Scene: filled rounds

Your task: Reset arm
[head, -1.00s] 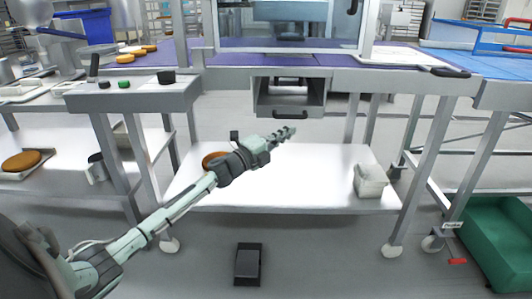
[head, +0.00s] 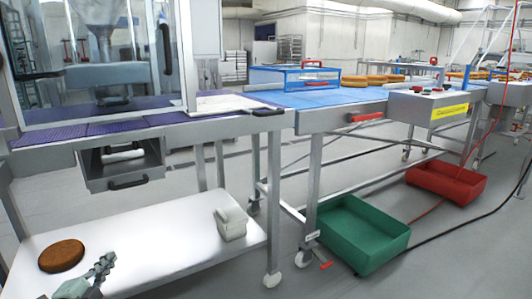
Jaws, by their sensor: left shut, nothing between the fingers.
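My left gripper (head: 103,266) is at the bottom left of the head view, its fingers shut with nothing between them. It shows in front of the lower shelf (head: 160,250), close beside a round brown cake (head: 61,256) in the picture. Whether it touches the cake or the shelf cannot be told. Most of my left arm is below the frame. My right gripper is not in view.
A white container (head: 230,223) stands on the lower shelf. A green crate (head: 362,235) and a red crate (head: 446,181) lie on the floor to the right. A blue conveyor (head: 330,97) carries several round cakes (head: 385,78). Cables cross the floor.

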